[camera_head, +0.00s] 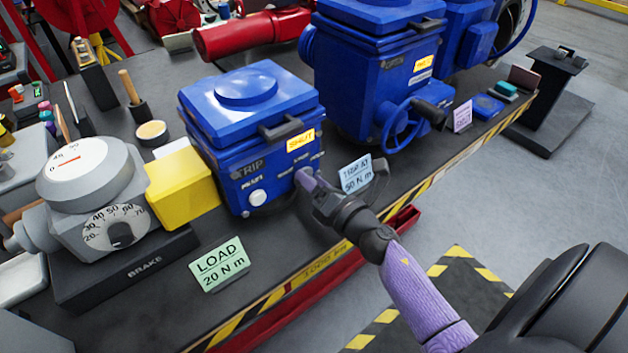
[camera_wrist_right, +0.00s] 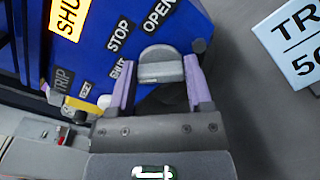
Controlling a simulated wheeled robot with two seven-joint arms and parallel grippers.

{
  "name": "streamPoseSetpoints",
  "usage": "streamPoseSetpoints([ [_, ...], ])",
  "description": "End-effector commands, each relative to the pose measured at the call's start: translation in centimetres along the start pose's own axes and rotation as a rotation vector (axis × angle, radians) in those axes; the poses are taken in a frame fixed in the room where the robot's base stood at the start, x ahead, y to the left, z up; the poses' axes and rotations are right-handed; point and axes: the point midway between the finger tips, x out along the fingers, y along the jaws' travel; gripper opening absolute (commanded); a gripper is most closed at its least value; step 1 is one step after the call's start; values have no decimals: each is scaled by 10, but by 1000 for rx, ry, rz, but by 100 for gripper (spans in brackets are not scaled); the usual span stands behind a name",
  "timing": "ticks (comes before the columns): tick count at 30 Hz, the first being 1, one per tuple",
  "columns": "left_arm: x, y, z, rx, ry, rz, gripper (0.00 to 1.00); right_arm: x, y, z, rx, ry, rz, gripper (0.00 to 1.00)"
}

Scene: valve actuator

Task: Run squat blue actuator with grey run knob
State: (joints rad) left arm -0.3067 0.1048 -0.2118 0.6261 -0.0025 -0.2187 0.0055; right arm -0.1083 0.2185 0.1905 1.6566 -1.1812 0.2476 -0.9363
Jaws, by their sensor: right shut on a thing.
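The squat blue actuator (camera_head: 262,165) stands on the bench left of centre in the head view, with a yellow SHUT label and TRIP lettering on its front. My right gripper (camera_head: 306,180) reaches its lower right front face. In the right wrist view the grey run knob (camera_wrist_right: 160,66) sits between the purple fingers of my right gripper (camera_wrist_right: 159,80), which are shut on it. STOP, OPEN and SHUT are lettered on the blue face (camera_wrist_right: 95,45) around the knob. The knob is mostly hidden by my gripper in the head view. My left gripper is not in view.
A yellow block (camera_head: 182,187) and a grey dial brake (camera_head: 95,190) stand left of the actuator. A LOAD 20 N m card (camera_head: 219,263) lies in front. A TRIP AT 50 N m card (camera_head: 355,175) stands close right of my gripper. A taller blue actuator (camera_head: 365,75) is behind.

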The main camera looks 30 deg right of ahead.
Motion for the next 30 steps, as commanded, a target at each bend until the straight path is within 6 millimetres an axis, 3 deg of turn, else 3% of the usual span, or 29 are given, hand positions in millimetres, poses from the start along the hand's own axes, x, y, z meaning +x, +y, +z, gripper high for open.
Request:
streamPoseSetpoints([
  [3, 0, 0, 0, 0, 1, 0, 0, 0, 0, 0, 0, 0, -1, 6],
  [13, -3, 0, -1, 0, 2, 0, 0, 0, 0, 0, 80, 1, -2, 6],
  [30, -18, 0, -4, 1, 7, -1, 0, 0, -2, 0, 533, 1, -2, 6],
])
